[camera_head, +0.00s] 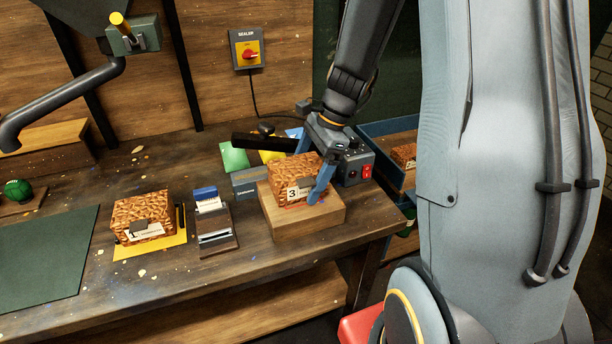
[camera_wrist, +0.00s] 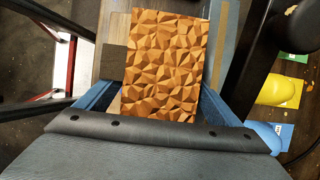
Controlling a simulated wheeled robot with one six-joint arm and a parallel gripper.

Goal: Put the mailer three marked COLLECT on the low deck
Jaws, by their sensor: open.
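Mailer three (camera_head: 283,172) is a brown, crinkled block-shaped packet with a white label showing a 3. The label is partly covered by a dark tab, and I cannot read COLLECT. It rests upright on a pale wooden block (camera_head: 322,217) near the bench's front edge. My gripper (camera_head: 313,182) is open, reaching down over the mailer with a blue finger in front of its right part. In the wrist view, the mailer (camera_wrist: 162,60) lies between the two blue fingers; contact is unclear. I cannot tell which surface is the low deck.
Another crinkled mailer, marked 1 (camera_head: 140,213), sits on a yellow mat to the left. A card holder (camera_head: 213,222) stands between. A grey box with red switches (camera_head: 356,170) is close behind my gripper. A blue-edged crate (camera_head: 385,127) is at the right. A green mat (camera_head: 40,255) lies bare.

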